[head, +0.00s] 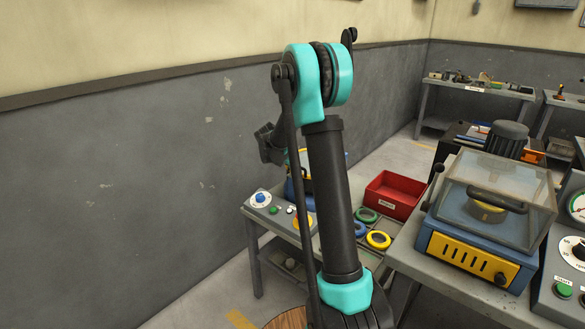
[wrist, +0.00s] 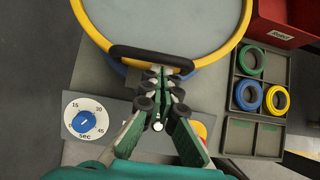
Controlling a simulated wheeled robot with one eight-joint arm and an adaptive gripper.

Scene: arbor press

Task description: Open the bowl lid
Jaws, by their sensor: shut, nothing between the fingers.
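The bowl lid (wrist: 165,22) is a round, greyish disc with a yellow rim at the top of the wrist view. A curved black handle (wrist: 135,54) crosses its near edge. A little of the blue bowl (wrist: 120,70) shows below the rim, and the lid appears to lie over it. In the head view the blue bowl (head: 291,194) is mostly hidden behind my arm. My gripper (wrist: 163,73) is shut and empty, with its fingertips at the near side of the handle. I cannot tell whether they touch it.
A white timer dial with a blue knob (wrist: 84,122) sits at left on the panel. A tray (wrist: 252,140) holds green, blue and yellow rings, near a red bin (head: 394,194). A clear-covered machine (head: 480,215) stands at right in the head view.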

